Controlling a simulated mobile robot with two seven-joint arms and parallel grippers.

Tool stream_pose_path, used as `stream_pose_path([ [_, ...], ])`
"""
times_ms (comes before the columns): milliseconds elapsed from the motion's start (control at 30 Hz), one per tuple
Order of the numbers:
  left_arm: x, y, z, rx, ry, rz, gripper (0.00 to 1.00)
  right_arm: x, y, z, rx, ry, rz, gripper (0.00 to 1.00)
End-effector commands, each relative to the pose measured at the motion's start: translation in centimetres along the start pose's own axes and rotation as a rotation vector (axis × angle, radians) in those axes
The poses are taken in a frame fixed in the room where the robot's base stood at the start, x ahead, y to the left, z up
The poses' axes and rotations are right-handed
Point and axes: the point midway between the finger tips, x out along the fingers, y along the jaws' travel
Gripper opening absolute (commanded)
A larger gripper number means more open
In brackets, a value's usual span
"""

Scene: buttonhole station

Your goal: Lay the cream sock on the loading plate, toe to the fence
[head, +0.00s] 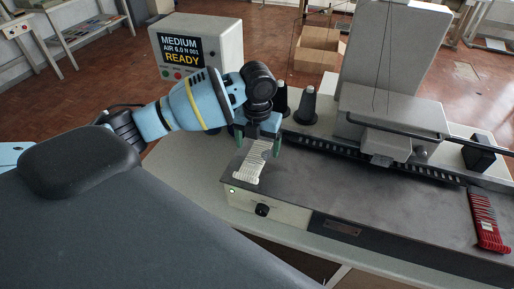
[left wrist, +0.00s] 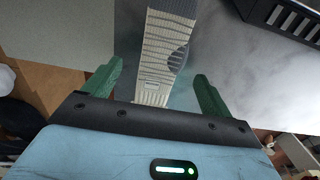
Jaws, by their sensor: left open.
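The cream sock (head: 248,172) lies on the left end of the grey metal loading plate (head: 340,196), with its ribbed, striped end toward the plate's front edge. Its far end is partly hidden under my left gripper (head: 258,149). My left gripper is open, pointing down, with one green finger on each side of the sock. In the left wrist view, the sock (left wrist: 160,62) runs between the two spread fingers and neither finger touches it visibly. A dark slotted strip (head: 370,161) runs along the back of the plate; I cannot tell whether it is the fence. My right gripper is not in view.
A red striped sock (head: 484,215) lies on the plate's right end. The grey machine head (head: 390,112) overhangs the back. Thread cones (head: 306,104) stand behind my gripper. A control box (head: 196,50) reads READY. The middle of the plate is clear.

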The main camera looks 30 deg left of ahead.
Motion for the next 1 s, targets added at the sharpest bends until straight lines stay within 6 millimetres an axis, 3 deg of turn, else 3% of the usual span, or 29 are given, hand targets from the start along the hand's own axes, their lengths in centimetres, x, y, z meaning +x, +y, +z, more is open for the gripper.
stream_pose_path([
  [300, -6.6, 0.0, 0.1, 0.001, -0.004, -0.002, 0.84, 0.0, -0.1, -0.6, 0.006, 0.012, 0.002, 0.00],
  [500, -9.3, 0.0, 0.0, 0.000, -0.001, 0.000, 0.84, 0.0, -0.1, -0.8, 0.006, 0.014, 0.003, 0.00],
  [700, -10.4, 0.0, 0.0, 0.000, 0.001, 0.000, 0.84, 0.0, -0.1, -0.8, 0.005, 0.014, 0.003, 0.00],
  [1000, -10.4, 0.0, 0.0, 0.000, 0.002, 0.000, 0.84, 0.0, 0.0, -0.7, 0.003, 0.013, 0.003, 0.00],
])
